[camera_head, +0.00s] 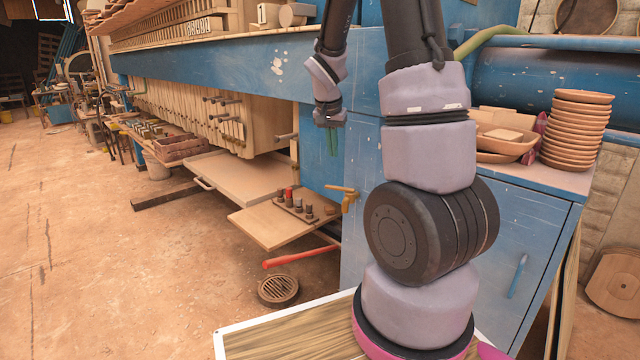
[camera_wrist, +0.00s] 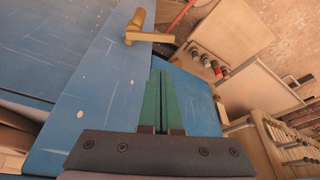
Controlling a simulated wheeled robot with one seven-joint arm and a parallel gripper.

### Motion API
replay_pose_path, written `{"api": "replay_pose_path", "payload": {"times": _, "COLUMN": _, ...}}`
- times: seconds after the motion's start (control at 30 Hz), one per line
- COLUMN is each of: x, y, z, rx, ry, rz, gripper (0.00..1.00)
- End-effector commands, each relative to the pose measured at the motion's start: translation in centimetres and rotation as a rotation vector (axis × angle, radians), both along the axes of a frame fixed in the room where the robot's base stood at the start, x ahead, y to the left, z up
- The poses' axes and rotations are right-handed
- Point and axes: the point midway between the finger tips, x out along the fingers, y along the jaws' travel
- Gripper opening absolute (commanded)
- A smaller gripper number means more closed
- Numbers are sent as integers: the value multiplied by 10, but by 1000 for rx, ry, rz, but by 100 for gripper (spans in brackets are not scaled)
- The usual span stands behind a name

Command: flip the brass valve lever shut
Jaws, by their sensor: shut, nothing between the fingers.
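The brass valve (camera_head: 348,201) sticks out of the blue cabinet front, low in the middle of the head view. Its lever (camera_head: 340,189) lies about level and points left. In the wrist view the lever (camera_wrist: 153,37) runs to the right from the valve's round body (camera_wrist: 137,18). My gripper (camera_head: 332,152) is above the valve in the head view, with its fingers pointing down. In the wrist view my green fingers (camera_wrist: 160,74) are pressed together and empty. Their tips appear just short of the lever, with a visible gap.
A hinged board (camera_head: 262,229) with several small knobs (camera_head: 303,206) is left of the valve. A red handle (camera_head: 300,256) lies below it. Stacked clay dishes (camera_head: 578,128) stand on the blue cabinet (camera_head: 500,230) at right. The floor at left is mostly open.

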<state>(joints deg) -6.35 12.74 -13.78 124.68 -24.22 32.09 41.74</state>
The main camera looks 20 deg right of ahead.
Motion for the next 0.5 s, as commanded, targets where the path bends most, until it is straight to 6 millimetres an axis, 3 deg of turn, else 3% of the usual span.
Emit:
{"api": "replay_pose_path", "payload": {"times": 0.13, "x": 6, "y": -5, "z": -12, "rx": -15, "ry": 12, "rz": -10, "gripper": 0}}
{"api": "replay_pose_path", "payload": {"times": 0.5, "x": 7, "y": -6, "z": -14, "rx": -17, "ry": 12, "rz": -11, "gripper": 0}}
